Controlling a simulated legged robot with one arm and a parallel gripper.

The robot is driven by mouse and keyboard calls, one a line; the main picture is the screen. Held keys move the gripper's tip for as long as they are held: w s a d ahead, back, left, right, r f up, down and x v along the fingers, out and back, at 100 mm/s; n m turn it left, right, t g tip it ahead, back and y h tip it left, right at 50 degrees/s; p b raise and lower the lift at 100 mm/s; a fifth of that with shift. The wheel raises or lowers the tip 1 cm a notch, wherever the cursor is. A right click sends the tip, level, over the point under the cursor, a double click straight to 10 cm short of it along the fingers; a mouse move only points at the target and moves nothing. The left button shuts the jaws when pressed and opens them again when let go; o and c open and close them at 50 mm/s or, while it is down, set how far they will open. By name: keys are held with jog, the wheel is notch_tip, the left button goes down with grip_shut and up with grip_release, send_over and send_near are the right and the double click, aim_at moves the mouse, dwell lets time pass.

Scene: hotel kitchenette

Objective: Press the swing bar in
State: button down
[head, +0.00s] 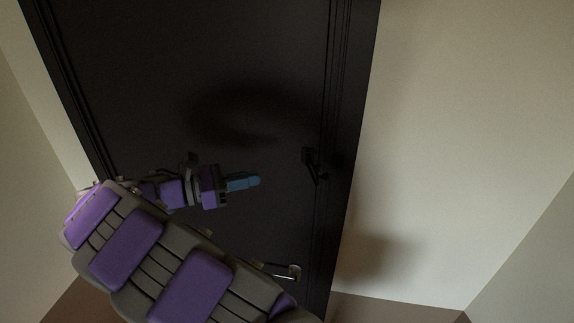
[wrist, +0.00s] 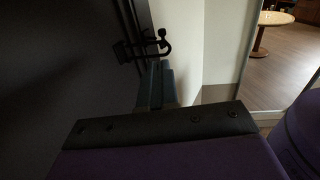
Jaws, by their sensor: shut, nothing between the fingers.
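The swing bar (head: 314,164) is a small dark fitting on the right side of the black door (head: 190,80), near the frame. In the wrist view the swing bar (wrist: 143,46) shows as a dark bar with a rounded knob end, just beyond the fingertips. My gripper (head: 257,181) has blue fingers that are shut and empty. It is left of the swing bar in the head view and slightly lower, with a visible gap. In the wrist view the fingers (wrist: 157,72) point toward the bar; whether they touch it is unclear there.
A metal door handle (head: 292,271) is low on the door, partly behind my arm. A pale wall (head: 450,130) stands right of the frame. In the wrist view a round table (wrist: 275,19) stands on a wooden floor far off to the right.

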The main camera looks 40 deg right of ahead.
aim_at(314, 168)
jog(key=p+x, duration=0.1)
jog(key=x, duration=1.2)
jog(key=shift+s+d+p, duration=0.1)
jog(key=shift+d+p, duration=0.15)
jog(key=shift+p, duration=0.15)
jog(key=shift+a, duration=0.4)
jog(key=shift+s+d, duration=0.1)
